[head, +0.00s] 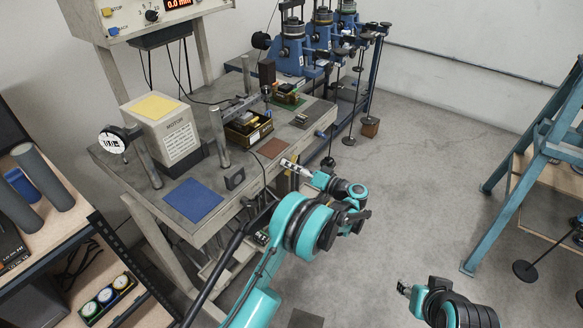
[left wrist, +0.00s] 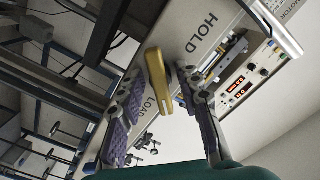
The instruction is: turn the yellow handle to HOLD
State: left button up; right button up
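The yellow handle (left wrist: 156,75) is a flat bar on a grey panel in the left wrist view. The word LOAD (left wrist: 149,107) is printed beside its lower end, and HOLD (left wrist: 201,34) is printed to its upper right. My left gripper (left wrist: 160,88) is open, with one finger on either side of the handle and a gap showing beside it. In the head view, my left gripper (head: 292,167) is at the bench's front right edge, and the handle is mostly hidden there. My right gripper (head: 405,288) is at the lower right, away from the bench; its fingers are too small to read.
The bench (head: 215,205) carries a motor box (head: 172,140), a blue mat (head: 192,200) and a parts tray (head: 248,133). Blue lever frames with hanging weights (head: 293,50) stand behind. A blue stand (head: 520,170) is at the right. Floor between is clear.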

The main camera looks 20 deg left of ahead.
pick_arm(q)
grip_shut()
jog(key=shift+n, duration=0.3)
jog(key=n, duration=0.3)
jog(key=shift+b, duration=0.4)
jog(key=n, duration=0.5)
jog(key=shift+b, duration=0.3)
jog(key=n, duration=0.9)
jog(key=shift+b, duration=0.4)
jog(key=shift+n, duration=0.3)
